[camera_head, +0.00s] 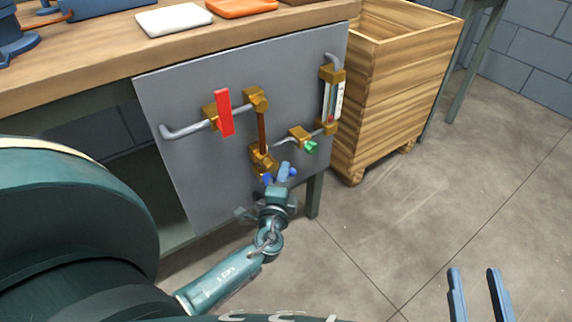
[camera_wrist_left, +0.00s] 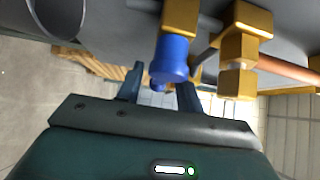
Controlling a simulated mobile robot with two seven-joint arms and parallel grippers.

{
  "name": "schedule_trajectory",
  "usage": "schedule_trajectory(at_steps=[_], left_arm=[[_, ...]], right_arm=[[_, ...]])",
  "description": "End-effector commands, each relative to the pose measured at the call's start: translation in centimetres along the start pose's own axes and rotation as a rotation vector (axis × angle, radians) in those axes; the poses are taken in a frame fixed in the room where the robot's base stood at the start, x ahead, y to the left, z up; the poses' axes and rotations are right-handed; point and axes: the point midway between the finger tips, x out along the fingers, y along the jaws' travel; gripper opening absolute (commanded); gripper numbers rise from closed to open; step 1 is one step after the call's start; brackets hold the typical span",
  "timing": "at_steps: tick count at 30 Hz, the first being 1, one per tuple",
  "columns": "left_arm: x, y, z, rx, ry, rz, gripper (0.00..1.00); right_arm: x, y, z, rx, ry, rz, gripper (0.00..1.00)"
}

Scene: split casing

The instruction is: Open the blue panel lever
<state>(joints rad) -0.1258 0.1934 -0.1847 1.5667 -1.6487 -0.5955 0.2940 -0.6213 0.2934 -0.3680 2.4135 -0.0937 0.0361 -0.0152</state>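The grey panel (camera_head: 185,165) hangs below the wooden table edge and carries grey and copper pipes with brass fittings. The blue lever (camera_head: 292,171) is low on the panel, below a brass fitting, and is partly hidden by my left gripper (camera_head: 282,168). In the left wrist view the blue lever (camera_wrist_left: 171,58) looks like a round blue handle between and just beyond my left gripper's fingertips (camera_wrist_left: 160,80). Those fingers are apart; I cannot tell whether they touch the lever. My right gripper (camera_head: 475,270) is open and empty at the bottom right, away from the panel.
A red lever (camera_head: 225,112) and a green knob (camera_head: 310,147) are on the same panel. A gauge (camera_head: 335,98) is at its right. A wooden crate (camera_head: 393,105) stands right of the panel. The table (camera_head: 95,72) is above. Floor (camera_head: 400,215) at the right is free.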

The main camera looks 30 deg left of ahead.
Motion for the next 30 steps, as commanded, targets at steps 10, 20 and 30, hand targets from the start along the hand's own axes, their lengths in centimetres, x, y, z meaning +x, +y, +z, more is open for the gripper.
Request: schedule_trajectory(at_steps=[10,20,30], left_arm=[[-0.41,0.02,-0.14,0.001,-0.001,0.0,0.36],[-0.39,0.02,-0.14,0.0,-0.001,0.0,0.24],[-0.38,0.0,-0.16,0.0,0.0,0.0,0.0]], right_arm=[[-0.11,0.05,0.1,-0.004,-0.006,0.002,0.36],[-0.16,0.04,0.22,-0.003,-0.01,0.002,0.36],[-0.16,0.03,0.26,-0.002,-0.012,0.002,0.36]])
